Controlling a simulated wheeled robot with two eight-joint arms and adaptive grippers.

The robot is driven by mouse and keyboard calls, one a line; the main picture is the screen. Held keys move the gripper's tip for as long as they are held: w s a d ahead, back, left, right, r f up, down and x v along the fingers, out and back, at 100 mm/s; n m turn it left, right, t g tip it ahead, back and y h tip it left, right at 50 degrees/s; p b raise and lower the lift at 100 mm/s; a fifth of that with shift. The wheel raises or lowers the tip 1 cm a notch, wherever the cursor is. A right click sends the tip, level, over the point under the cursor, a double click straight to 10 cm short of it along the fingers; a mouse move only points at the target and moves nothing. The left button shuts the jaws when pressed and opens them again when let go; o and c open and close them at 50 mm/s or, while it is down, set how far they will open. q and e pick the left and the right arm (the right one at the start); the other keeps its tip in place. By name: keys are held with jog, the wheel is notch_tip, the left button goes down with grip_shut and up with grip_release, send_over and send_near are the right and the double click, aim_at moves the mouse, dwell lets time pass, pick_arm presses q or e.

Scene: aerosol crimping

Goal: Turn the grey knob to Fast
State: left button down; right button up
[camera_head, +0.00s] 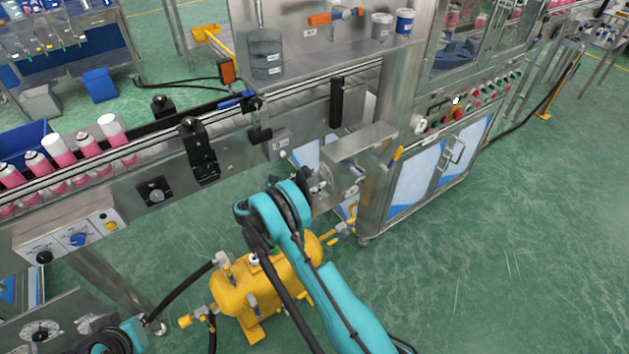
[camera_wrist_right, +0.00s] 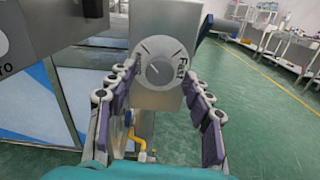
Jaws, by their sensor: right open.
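The round grey knob (camera_wrist_right: 157,70) shows in the right wrist view on the face of a grey metal box. The word Fast is printed on the right side of its dial. A short dark mark on the knob points toward the upper left, away from Fast. My right gripper (camera_wrist_right: 158,112) is open, with one finger low on each side of the knob; I see no clear contact. In the head view my right gripper (camera_head: 318,184) is at the front of the steel box (camera_head: 362,146), and the knob is hard to make out there. My left gripper is not clearly visible.
The conveyor with pink cans (camera_head: 62,150) runs along the left and behind the box. A yellow tank (camera_head: 262,285) stands on the floor below my right arm. A steel cabinet (camera_head: 425,180) stands just right of the box. The green floor at right is clear.

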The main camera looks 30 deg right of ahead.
jog(key=shift+d, duration=0.65)
jog(key=c, duration=1.2)
